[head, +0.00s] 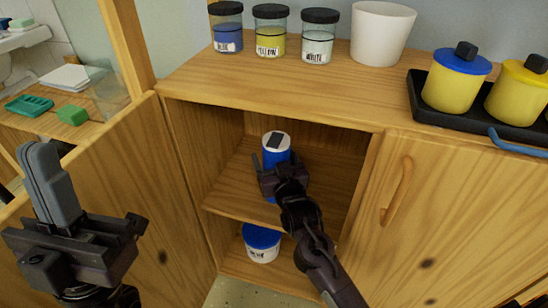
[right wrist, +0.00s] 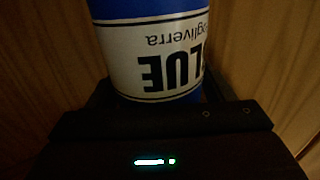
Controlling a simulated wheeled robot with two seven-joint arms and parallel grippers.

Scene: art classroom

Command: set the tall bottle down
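The tall bottle is blue with a white top and a dark cap patch (head: 276,141). It stands upright inside the open cabinet, over the middle shelf (head: 232,190). My right gripper (head: 275,172) reaches in from the front and is closed around the bottle. In the right wrist view the bottle's white label with dark letters (right wrist: 160,62) fills the space between the fingers. The gripper hides the bottle's lower part, so I cannot tell whether its base touches the shelf. My left gripper (head: 45,175) is raised at the left, empty, its fingers together.
A white tub with a blue lid (head: 262,250) stands on the compartment floor below. The open door (head: 130,190) is at left, a closed door (head: 450,215) at right. Jars (head: 271,35), a white pot (head: 380,35) and a black tray (head: 425,108) with yellow canisters (head: 452,88) stand on top.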

